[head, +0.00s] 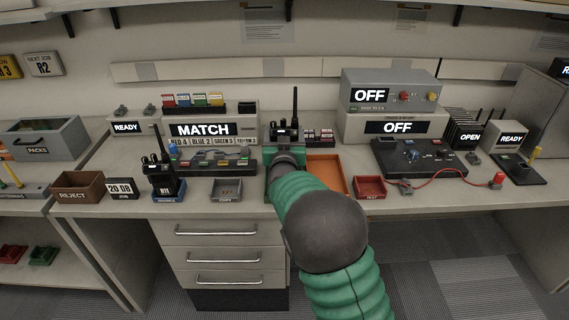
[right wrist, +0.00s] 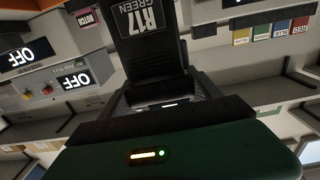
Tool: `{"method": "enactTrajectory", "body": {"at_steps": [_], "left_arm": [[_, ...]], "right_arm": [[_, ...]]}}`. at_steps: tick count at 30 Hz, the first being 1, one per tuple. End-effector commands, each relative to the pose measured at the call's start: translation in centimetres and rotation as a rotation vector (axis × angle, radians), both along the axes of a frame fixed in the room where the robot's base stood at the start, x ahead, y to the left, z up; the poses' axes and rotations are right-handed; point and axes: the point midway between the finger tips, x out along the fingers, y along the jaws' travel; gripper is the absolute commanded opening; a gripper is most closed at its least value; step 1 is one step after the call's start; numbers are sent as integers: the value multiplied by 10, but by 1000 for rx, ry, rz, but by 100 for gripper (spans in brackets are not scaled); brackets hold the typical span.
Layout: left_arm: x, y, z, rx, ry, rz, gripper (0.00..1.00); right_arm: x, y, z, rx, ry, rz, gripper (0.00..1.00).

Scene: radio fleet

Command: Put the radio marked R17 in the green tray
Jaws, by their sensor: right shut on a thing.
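My right gripper (head: 286,152) is shut on a black radio (head: 286,133) with an upright antenna, at the middle of the bench. In the right wrist view the radio (right wrist: 150,45) carries the label "R17 GREEN" and sits between the fingers (right wrist: 165,95). A green tray edge (head: 268,172) shows just left of my forearm, below the radio; the arm hides most of it. I cannot tell whether the radio touches the tray. My left gripper is not in view.
Another black radio (head: 164,178) stands in a blue tray (head: 168,197) to the left. An orange tray (head: 327,173) lies right of my arm, with a small red tray (head: 369,187) beyond it. A grey tray (head: 226,190) is left of the arm. A red cable (head: 445,177) crosses the right bench.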

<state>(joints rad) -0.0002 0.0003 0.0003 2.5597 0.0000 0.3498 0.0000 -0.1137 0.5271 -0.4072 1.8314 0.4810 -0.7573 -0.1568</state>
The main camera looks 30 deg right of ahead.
Motion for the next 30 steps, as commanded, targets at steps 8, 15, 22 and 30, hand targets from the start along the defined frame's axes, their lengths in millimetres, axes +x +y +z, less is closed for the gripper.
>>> {"method": "enactTrajectory", "body": {"at_steps": [8,15,22,30], "left_arm": [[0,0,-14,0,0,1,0],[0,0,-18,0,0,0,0],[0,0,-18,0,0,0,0],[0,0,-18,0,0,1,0]], "right_arm": [[2,-3,-49,1,0,0,9],[1,-3,-68,3,-3,0,10],[1,-2,-70,3,1,0,92],[1,-2,-69,4,1,1,95]]}}
